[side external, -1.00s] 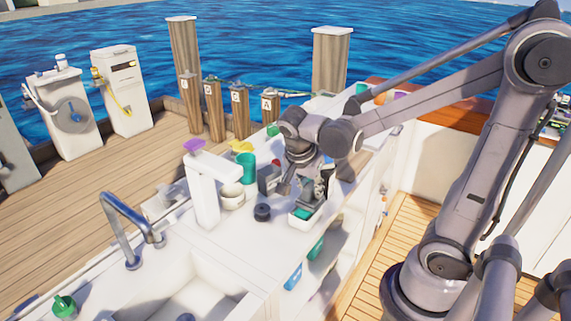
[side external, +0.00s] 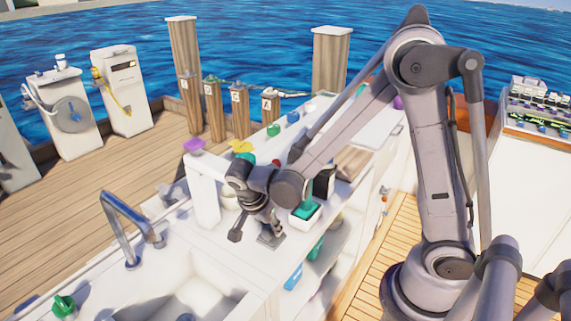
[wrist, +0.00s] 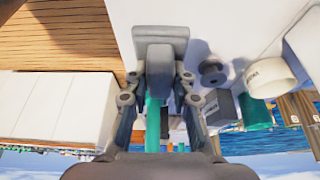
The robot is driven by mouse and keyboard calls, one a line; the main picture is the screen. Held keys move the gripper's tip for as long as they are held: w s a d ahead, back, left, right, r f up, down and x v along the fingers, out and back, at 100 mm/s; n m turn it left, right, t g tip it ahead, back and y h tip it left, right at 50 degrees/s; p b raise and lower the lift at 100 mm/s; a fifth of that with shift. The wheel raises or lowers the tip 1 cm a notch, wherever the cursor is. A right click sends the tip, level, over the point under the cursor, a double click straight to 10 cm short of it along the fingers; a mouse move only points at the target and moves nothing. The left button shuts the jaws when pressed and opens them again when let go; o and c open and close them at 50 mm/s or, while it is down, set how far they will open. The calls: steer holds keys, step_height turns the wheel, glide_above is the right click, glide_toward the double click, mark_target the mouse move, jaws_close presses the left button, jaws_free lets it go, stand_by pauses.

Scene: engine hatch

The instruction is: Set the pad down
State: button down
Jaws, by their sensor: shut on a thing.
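The pad, a small grey block (side external: 271,239), is low over the white counter (side external: 226,251). Whether it touches the counter I cannot tell. In the wrist view the grey pad (wrist: 160,42) sits between the fingertips, with white counter around its far end. My gripper (side external: 268,226) is shut on it, pointing down; its fingers also show in the wrist view (wrist: 160,78). My wrist hides part of the counter behind it.
A dark spool (wrist: 212,73), a white cup (wrist: 270,77), a teal cylinder (wrist: 255,113) and a dark box (wrist: 220,106) stand nearby. The sink (side external: 205,297) lies front left.

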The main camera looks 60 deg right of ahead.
mark_target(269, 239)
steer(key=shift+w+a+f, duration=0.15)
steer(key=shift+a+f, duration=0.15)
steer(key=shift+f, duration=1.9)
steer(key=shift+f, duration=0.1)
steer(key=c, duration=1.1)
jaws_free()
steer(key=shift+c, duration=0.2)
